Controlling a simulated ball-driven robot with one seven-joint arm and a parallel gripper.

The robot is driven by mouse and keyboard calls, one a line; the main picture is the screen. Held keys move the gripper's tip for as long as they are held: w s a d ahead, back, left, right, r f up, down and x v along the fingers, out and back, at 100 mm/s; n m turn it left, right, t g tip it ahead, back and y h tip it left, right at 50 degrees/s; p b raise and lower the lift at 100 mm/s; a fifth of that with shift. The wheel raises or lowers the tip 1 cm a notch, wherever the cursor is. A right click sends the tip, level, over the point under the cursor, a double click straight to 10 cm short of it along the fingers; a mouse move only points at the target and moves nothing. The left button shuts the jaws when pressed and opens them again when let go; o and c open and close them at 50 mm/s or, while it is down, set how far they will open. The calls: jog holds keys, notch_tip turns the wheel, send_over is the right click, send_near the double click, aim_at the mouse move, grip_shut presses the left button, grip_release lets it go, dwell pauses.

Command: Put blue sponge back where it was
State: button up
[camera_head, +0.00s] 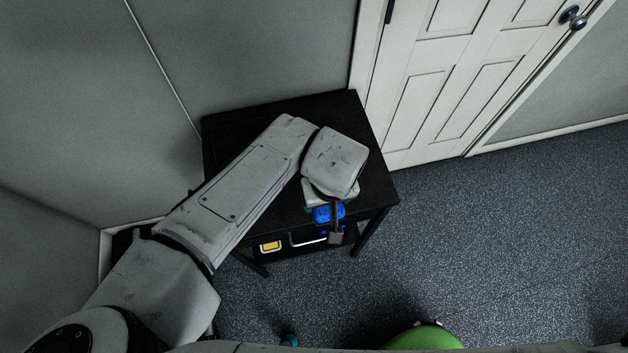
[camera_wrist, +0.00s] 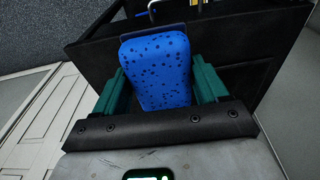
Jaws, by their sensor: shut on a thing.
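The blue sponge (camera_wrist: 158,68), speckled with dark spots, is between the two green fingers of my gripper (camera_wrist: 160,88) in the wrist view. My gripper is shut on it. In the head view the blue sponge (camera_head: 328,214) shows just below my wrist, at the front edge of the black table (camera_head: 375,165). My gripper (camera_head: 325,207) is mostly hidden under the wrist there. I cannot tell whether the sponge touches the table.
Below the tabletop, a yellow item (camera_head: 270,245) with a white edge shows on a lower level. A white panelled door (camera_head: 430,75) is behind the table at the right. A green round object (camera_head: 424,337) is at the bottom edge. Carpet to the right is clear.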

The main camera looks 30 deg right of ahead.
jog(key=w+d+f+b, duration=0.1)
jog(key=w+f+b, duration=0.1)
jog(key=b, duration=0.1)
jog(key=w+f+b, duration=0.3)
jog(key=w+d+f+b, duration=0.1)
jog(key=w+f+b, duration=0.1)
jog(key=w+b, duration=0.1)
jog(key=shift+w+d+f, duration=0.25)
jog(key=shift+d, duration=0.05)
jog(key=f+b, duration=0.3)
jog(key=b, duration=0.1)
jog(key=shift+w+d+f, duration=0.1)
jog(key=shift+w+f, duration=0.25)
jog(key=shift+f, duration=0.05)
jog(key=shift+f, duration=0.15)
jog(key=o, duration=0.9)
jog(key=r+p, duration=0.4)
jog(key=s+r+p, duration=0.1)
jog(key=r+p, duration=0.6)
jog(key=r, duration=0.1)
jog(key=shift+s+a+r+p, duration=0.15)
jog(key=shift+a+p, duration=0.1)
jog(key=shift+p, duration=0.15)
